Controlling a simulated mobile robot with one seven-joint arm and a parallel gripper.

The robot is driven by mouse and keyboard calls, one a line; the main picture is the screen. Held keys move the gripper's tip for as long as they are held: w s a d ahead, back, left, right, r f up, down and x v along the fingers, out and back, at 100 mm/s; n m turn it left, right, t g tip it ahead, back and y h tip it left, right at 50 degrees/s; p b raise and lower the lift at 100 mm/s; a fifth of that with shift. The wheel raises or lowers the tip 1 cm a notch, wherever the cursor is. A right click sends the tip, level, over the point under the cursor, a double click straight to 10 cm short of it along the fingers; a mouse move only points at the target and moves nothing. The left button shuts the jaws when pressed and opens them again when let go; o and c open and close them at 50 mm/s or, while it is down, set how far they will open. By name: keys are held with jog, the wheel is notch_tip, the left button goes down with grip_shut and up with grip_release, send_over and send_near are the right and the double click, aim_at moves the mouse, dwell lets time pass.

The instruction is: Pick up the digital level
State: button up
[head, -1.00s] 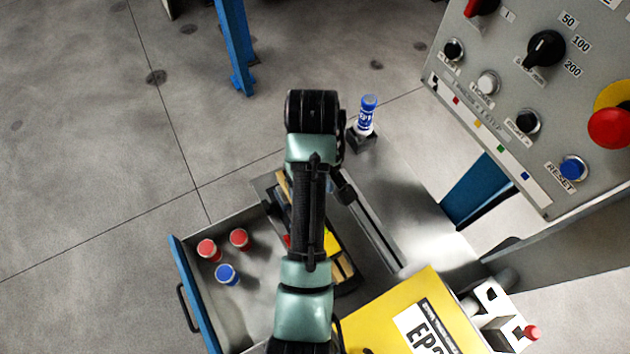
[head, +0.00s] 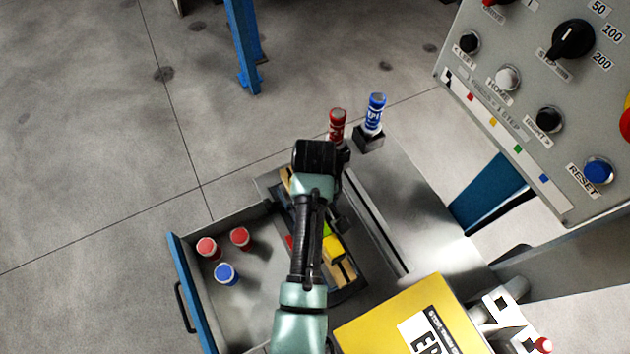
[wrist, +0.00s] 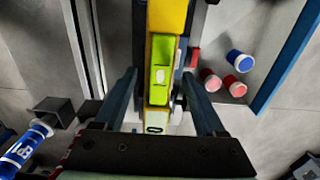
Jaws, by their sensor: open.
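The digital level appears to be the long yellow bar (wrist: 163,68) with a bright green section, upright in the middle of the wrist view. A pale part marked like a 0 shows at its near end. My gripper (wrist: 159,78) is open, one finger on each side of the level, with gaps visible.
An open drawer with red caps (head: 240,237) and a blue cap (head: 227,273) is at left. A red bottle (head: 337,124) and a blue bottle (head: 374,114) stand beyond my arm. A yellow box (head: 400,320) is at front right, below the control panel (head: 540,90).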

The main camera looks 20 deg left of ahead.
grip_shut()
dwell(0.3)
dwell(0.3)
